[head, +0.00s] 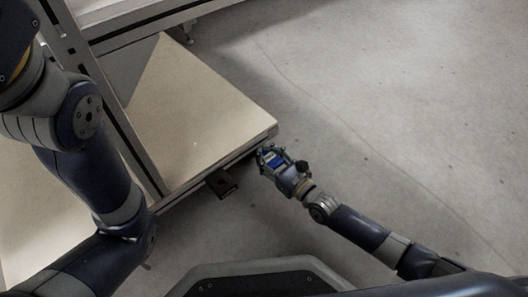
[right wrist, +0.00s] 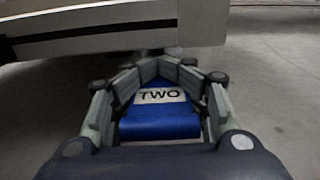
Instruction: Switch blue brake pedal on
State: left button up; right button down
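My right gripper (head: 266,153) is at the near right corner of the low table. In the right wrist view its fingertips (right wrist: 158,66) come together, so it looks shut. A blue piece with a white label reading "TWO" (right wrist: 160,122) shows between the finger links, behind the tips. Some blue also shows there in the head view (head: 273,159). I cannot tell whether this is the brake pedal or part of the gripper, and no grip on it is seen. No other blue pedal shows. My left arm comes in from the left; its gripper is not in view.
The pale table top (head: 205,125) has a metal frame; its edge (right wrist: 110,30) runs across the top of the right wrist view. A dark bracket-like part (head: 221,183) sticks out below its near edge. Grey concrete floor (head: 400,110) is free on the right.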

jog(key=shift+a+f, duration=0.1)
jog(key=shift+f+t+y, duration=0.2)
jog(key=shift+t+y, duration=0.6)
jog(key=shift+t, duration=0.2)
jog(key=c, duration=1)
grip_release()
jog(key=shift+o, duration=0.2)
jog(key=r+v, duration=0.1)
jog(key=v, duration=0.7)
jog(key=r+v, duration=0.1)
jog(key=v, duration=0.4)
jog(key=shift+s+r, duration=0.2)
jog(key=shift+r, duration=0.1)
